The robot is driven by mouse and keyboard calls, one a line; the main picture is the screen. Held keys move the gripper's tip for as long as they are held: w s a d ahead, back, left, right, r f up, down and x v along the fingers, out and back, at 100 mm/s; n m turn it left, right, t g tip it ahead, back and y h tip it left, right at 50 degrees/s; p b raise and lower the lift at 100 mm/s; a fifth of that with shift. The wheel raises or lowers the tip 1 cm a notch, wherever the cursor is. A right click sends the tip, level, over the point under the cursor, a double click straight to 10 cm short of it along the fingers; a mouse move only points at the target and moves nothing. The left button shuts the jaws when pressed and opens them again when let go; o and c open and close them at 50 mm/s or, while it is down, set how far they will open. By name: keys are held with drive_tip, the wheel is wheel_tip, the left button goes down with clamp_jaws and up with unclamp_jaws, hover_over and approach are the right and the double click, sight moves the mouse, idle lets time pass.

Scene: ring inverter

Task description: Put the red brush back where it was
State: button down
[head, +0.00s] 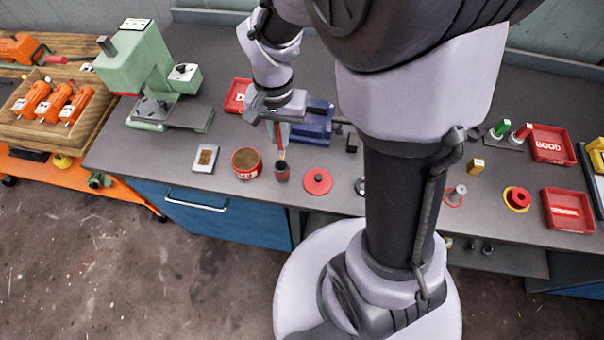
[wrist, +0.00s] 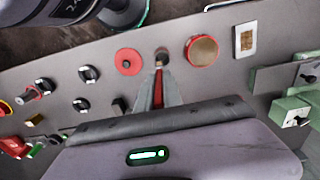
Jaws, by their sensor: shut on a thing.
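My gripper (head: 281,138) is shut on the red brush, seen in the wrist view as a red strip (wrist: 158,92) between the two fingers. In the head view the brush (head: 282,154) hangs below the fingers with its lower end at the mouth of a small dark cup (head: 282,175). The cup also shows in the wrist view (wrist: 162,56), straight beyond the fingertips. I cannot tell how far the brush's end is inside the cup. The fingers and wrist hide most of the handle.
A red tin (head: 246,170) stands left of the cup and a red disc with a black knob (head: 317,182) lies to its right. A blue vise (head: 318,122) is behind, close to my gripper. A green press (head: 150,75) stands left. The bench's front edge is near.

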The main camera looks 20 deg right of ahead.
sight(280, 158)
drive_tip(key=f+b, duration=0.1)
drive_tip(key=f, duration=0.2)
drive_tip(key=f+b, duration=0.1)
drive_tip(key=f, duration=0.2)
drive_tip(key=f+b, duration=0.1)
drive_tip(key=f, duration=0.3)
drive_tip(key=shift+w+a, duration=0.15)
drive_tip(key=shift+a, duration=0.2)
drive_tip(key=shift+r, duration=0.2)
drive_tip(key=shift+f, duration=0.15)
drive_tip(key=c, duration=1.9)
unclamp_jaws()
drive_tip(key=shift+f+b, duration=0.1)
drive_tip(key=shift+b, duration=0.2)
drive_tip(key=shift+c, duration=0.2)
drive_tip(key=o, duration=0.4)
drive_tip(key=shift+o, duration=0.2)
